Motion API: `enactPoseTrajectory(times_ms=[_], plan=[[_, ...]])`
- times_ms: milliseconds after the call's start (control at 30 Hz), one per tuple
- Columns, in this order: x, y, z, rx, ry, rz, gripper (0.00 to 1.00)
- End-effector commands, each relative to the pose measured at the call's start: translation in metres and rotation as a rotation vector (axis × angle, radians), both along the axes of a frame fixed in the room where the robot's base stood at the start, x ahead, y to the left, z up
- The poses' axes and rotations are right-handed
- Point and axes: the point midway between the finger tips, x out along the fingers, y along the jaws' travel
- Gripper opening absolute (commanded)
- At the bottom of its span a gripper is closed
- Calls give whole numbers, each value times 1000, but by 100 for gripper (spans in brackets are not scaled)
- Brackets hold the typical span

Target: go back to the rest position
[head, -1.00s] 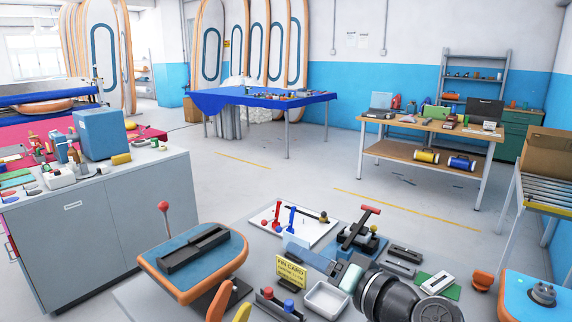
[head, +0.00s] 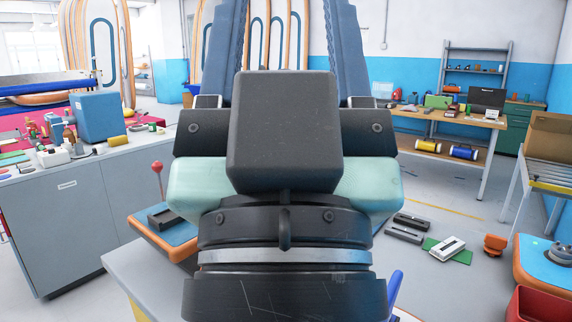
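My gripper (head: 284,22) fills the middle of the head view, raised close in front of the camera. Its two long blue fingers point up and run to the top edge of the picture. They stand wide apart, and nothing shows held between them; the boards and wall are seen through the gap. The gripper's dark body and pale green sides hide most of the near workbench (head: 150,275) and much of the blue-topped table behind.
A grey cabinet (head: 60,225) with a blue box (head: 98,118) stands left. A blue-and-orange board (head: 180,238) with a red-knobbed lever is partly hidden beside my gripper. A white-and-green item (head: 447,248), an orange block (head: 494,243) and a red bin (head: 540,306) are at right.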

Motion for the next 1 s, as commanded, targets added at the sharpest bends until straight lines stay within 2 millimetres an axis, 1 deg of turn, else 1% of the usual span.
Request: enactPoseTrajectory(times_ms=[33, 167, 200, 300, 433, 500, 633, 1000], plan=[[0, 0, 26, 0, 1, 0, 57], [1, 0, 63, -1, 3, 1, 57], [1, 0, 75, -1, 3, 1, 57], [1, 0, 105, 0, 4, 1, 57], [2, 0, 134, 0, 5, 1, 57], [2, 0, 144, -1, 5, 2, 57], [2, 0, 152, -1, 6, 2, 57], [2, 0, 151, -1, 5, 2, 57]])
